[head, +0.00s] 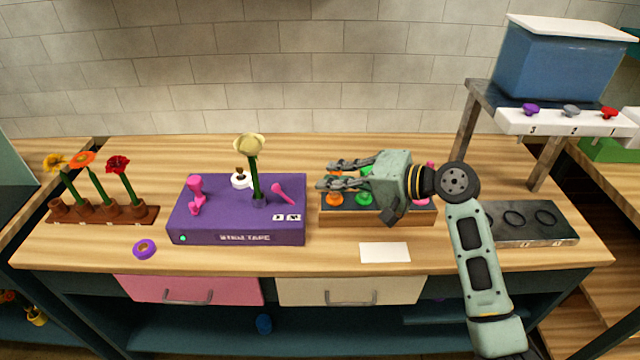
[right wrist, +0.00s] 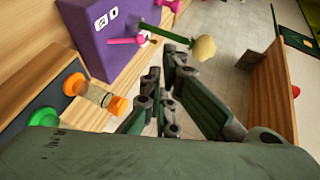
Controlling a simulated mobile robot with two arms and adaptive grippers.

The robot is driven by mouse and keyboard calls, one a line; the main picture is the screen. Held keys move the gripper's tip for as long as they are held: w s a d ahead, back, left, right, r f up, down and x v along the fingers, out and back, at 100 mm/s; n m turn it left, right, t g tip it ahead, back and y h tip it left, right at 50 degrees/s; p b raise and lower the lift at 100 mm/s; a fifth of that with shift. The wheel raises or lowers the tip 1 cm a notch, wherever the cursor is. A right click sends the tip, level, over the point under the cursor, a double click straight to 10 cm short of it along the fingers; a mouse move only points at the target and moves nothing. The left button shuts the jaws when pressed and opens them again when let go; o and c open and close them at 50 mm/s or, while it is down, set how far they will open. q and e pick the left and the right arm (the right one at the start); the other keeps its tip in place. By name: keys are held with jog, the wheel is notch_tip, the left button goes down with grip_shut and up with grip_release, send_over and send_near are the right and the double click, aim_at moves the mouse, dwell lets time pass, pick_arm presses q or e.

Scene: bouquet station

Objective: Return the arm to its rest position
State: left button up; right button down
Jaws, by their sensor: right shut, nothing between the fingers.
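My right arm comes in from the lower right of the head view. My right gripper (head: 322,184) is shut and empty, pointing left above the wooden tray (head: 370,220) of coloured knobs. In the right wrist view its fingers (right wrist: 165,95) are close together with nothing between them. The purple stem tape box (head: 237,225) is to the left of the fingertips. A pale yellow flower (head: 249,146) stands upright in the box's holder; it also shows in the right wrist view (right wrist: 203,48). My left gripper is not in view.
A rack of flowers (head: 103,213) stands at the left, with a purple tape ring (head: 145,249) nearby. A white card (head: 385,252) lies in front of the tray. At the right are a dark plate (head: 530,235) and a raised shelf with a blue container (head: 555,65).

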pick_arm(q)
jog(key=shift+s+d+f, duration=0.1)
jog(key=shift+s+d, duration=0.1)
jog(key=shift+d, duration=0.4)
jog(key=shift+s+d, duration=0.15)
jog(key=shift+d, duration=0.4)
pick_arm(e)
jog(key=shift+s+d+r, duration=0.3)
jog(key=shift+d, duration=0.1)
